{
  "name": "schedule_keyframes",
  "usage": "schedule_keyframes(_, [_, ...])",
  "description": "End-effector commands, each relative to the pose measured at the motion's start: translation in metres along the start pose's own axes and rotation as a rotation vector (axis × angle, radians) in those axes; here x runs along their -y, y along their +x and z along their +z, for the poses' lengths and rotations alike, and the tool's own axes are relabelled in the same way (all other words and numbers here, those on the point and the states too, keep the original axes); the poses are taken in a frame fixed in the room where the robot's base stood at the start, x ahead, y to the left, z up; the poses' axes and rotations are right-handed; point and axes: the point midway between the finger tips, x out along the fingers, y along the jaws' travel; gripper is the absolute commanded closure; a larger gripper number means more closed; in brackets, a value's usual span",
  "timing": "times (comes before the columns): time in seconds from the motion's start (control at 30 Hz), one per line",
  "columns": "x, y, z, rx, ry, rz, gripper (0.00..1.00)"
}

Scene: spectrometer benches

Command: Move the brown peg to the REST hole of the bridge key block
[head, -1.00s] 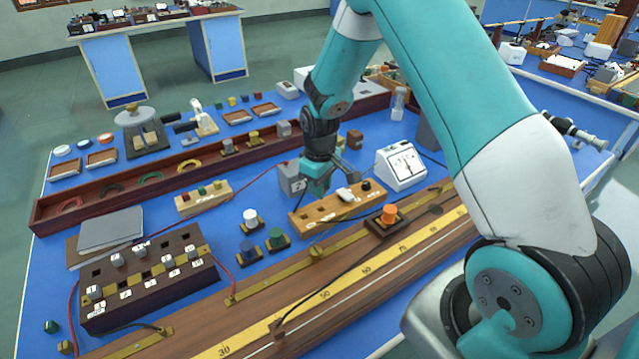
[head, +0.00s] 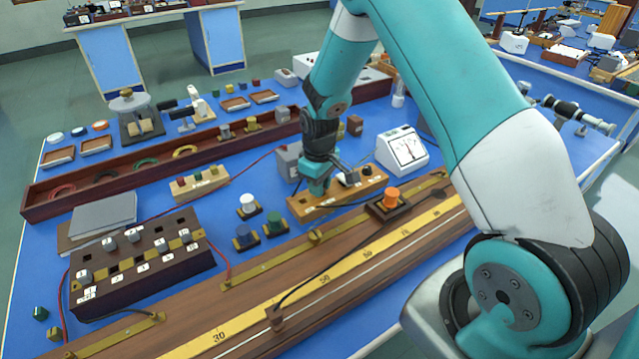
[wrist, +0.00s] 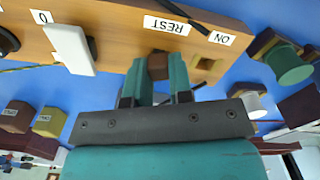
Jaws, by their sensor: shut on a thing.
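The bridge key block is a long light-wood bar with labelled holes; it shows in the head view (head: 352,193) and across the top of the wrist view (wrist: 125,18). My gripper (wrist: 158,80) is shut on the brown peg (wrist: 157,66), which sits between the fingertips at the block, just beside the REST label (wrist: 167,25). The ON hole (wrist: 205,63) is empty and to the right of the peg. I cannot tell whether the peg is inside the REST hole or just above it. In the head view my gripper (head: 318,188) is over the block's left part; the peg is hidden.
A white lever (wrist: 70,48) stands on the block left of the peg. A white meter (head: 402,150) is behind the block. An orange-topped plug (head: 391,197) and white, blue and green plugs stand near it. A dark plug box (head: 140,285) is farther left.

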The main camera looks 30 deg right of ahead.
Motion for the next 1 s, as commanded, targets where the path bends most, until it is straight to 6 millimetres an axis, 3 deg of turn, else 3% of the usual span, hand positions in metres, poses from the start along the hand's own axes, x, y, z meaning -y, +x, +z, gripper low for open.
schedule_keyframes(0.13, [0.000,0.000,0.000,0.000,0.000,0.000,1.00])
schedule_keyframes(0.17, [0.000,0.000,0.000,0.000,0.000,0.000,0.75])
schedule_keyframes(0.27, [0.000,0.000,0.000,0.000,0.000,0.000,0.52])
schedule_keyframes(0.3, [0.000,0.000,0.000,0.000,0.000,0.000,0.50])
schedule_keyframes(0.67, [0.000,-0.008,-0.001,-0.002,0.000,0.001,0.50])
schedule_keyframes(0.77, [0.000,-0.024,-0.001,-0.004,0.000,0.002,0.50])
schedule_keyframes(1.0, [-0.001,-0.083,-0.001,-0.006,0.000,0.003,0.50])
